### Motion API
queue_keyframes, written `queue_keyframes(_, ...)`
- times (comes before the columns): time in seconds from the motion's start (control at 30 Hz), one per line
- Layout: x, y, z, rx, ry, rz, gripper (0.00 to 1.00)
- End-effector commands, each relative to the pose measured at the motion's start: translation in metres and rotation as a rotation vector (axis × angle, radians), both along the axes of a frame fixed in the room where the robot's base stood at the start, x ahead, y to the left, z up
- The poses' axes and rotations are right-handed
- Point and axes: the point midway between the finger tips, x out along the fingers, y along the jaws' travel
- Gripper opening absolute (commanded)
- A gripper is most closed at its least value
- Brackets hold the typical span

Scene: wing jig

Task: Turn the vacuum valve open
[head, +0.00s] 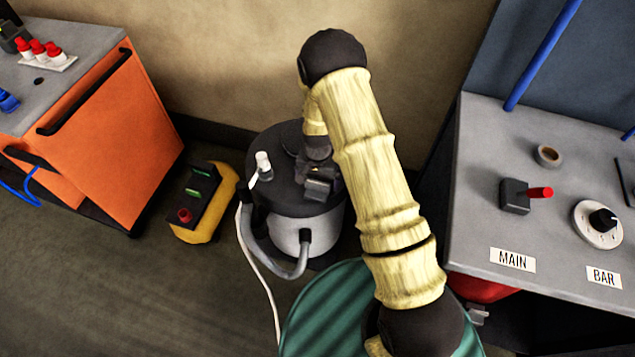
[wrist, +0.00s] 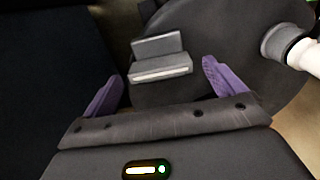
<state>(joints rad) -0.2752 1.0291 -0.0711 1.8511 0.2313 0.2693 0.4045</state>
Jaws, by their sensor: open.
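A small grey valve block (head: 515,195) with a red handle (head: 541,192) sits on the grey bench top at the right, above the MAIN label. The handle points right. My gripper (head: 318,180) is far to its left, over the dark lid of a round vacuum cleaner. In the wrist view my gripper (wrist: 163,72) shows two purple fingers spread apart. A grey angled block (wrist: 160,58) on the lid lies between the fingertips, and I see nothing clamped. I cannot tell whether either finger touches it. The red-handled valve is not in the wrist view.
The vacuum cleaner (head: 291,235) has a hose and a white fitting (wrist: 300,48). A BAR dial (head: 598,224) and a tape roll (head: 547,155) are on the bench. A yellow box (head: 197,212) and an orange cabinet (head: 120,145) stand left. A green ribbed drum (head: 325,310) is in front.

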Motion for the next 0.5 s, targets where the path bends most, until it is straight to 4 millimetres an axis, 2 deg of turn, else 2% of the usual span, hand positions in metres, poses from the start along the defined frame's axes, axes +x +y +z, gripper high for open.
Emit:
queue_keyframes(0.1,0.000,0.000,-0.015,0.000,0.002,0.000,0.95)
queue_keyframes(0.2,0.000,0.000,-0.021,0.000,0.000,0.000,0.95)
queue_keyframes(0.5,0.000,0.000,-0.024,0.000,0.000,0.000,0.95)
